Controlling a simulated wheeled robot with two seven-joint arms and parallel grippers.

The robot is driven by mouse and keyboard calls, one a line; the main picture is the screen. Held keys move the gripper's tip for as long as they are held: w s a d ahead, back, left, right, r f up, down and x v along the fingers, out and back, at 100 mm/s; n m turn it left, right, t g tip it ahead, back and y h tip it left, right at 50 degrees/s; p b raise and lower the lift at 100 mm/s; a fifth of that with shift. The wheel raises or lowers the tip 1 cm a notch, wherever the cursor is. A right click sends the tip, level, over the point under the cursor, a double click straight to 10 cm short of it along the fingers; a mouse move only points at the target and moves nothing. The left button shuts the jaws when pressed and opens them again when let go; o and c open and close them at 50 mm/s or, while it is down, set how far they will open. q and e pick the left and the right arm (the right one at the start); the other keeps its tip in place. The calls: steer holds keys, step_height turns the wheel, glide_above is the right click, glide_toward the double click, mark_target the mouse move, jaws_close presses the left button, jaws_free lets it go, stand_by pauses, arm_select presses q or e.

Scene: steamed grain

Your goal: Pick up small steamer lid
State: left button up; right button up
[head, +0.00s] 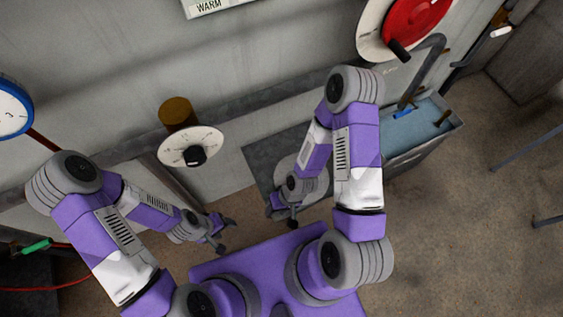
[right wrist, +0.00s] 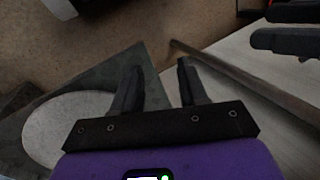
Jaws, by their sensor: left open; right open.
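I cannot make out with certainty a small steamer lid in either view. A pale grey round disc (head: 314,184) lies on a dark flat plate (head: 262,160), partly hidden by my right arm; a similar disc (right wrist: 62,130) shows at the left of the right wrist view. I cannot tell whether it is a lid. My right gripper (head: 282,214) is open and empty, just left of the disc; its parted fingers (right wrist: 160,82) show nothing between them. My left gripper (head: 225,234) is open and empty, further left, away from the plate.
A white dial with a black knob (head: 190,147) stands out on the grey wall. A water-filled sink (head: 417,128) is at the right, below a red disc (head: 415,18). A blue-rimmed gauge (head: 12,108) is at the far left. Brown floor at right is mostly clear.

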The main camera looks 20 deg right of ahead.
steer(key=w+d+r+n+h, duration=0.1)
steer(key=w+d+n+h, duration=0.2)
steer(key=n, duration=0.3)
steer(key=w+d+r+n+h+p, duration=0.1)
steer(key=w+d+r+n+h, duration=0.1)
steer(key=n, duration=0.5)
steer(key=w+d+r+n+h, duration=0.2)
steer(key=w+d+n+h, duration=0.2)
steer(key=w+d+n, duration=0.1)
steer(key=shift+w+d+r+n+t+p, duration=0.15)
steer(key=shift+d+n+t+p, duration=0.35)
steer(key=shift+n, duration=0.7)
steer(key=b+x, duration=0.1)
steer(key=x, duration=0.6)
steer(key=shift+d, duration=0.15)
jaws_close()
